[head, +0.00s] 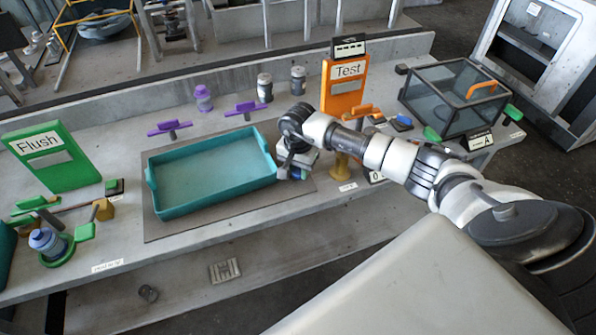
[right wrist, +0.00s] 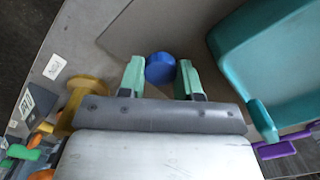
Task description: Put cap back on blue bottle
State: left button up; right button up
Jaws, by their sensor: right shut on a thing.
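My right gripper (head: 294,177) is low over the bench, just right of the teal tray. In the right wrist view its two green fingers (right wrist: 160,76) are shut on a round blue cap (right wrist: 160,67). In the head view the cap is mostly hidden by the gripper, with only a bit of blue showing. A pale blue bottle (head: 46,241) stands at the far left of the bench in a green ring holder (head: 54,261), far from my right gripper. Whether its mouth is open is too small to tell. My left gripper is not in view.
The empty teal tray (head: 161,206) lies between the gripper and the bottle. A green Flush sign (head: 55,160) stands behind the bottle. An orange Test sign (head: 343,88) and yellow post (right wrist: 83,100) are near the gripper. A glass box (head: 455,97) is at right.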

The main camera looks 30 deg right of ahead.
aim_at(298, 170)
notch_tip(298, 170, up, 3)
jog(key=shift+d+b, duration=0.1)
jog(key=shift+b, duration=0.35)
jog(key=s+r+b, duration=0.1)
jog(key=s+r, duration=0.2)
jog(key=s, duration=0.3)
jog(key=s+d+r, duration=0.1)
jog(key=s+r, duration=0.3)
jog(key=s, duration=0.1)
jog(key=shift+s+d+b, duration=0.2)
jog(key=shift+s+b, duration=0.15)
jog(key=shift+b, duration=0.05)
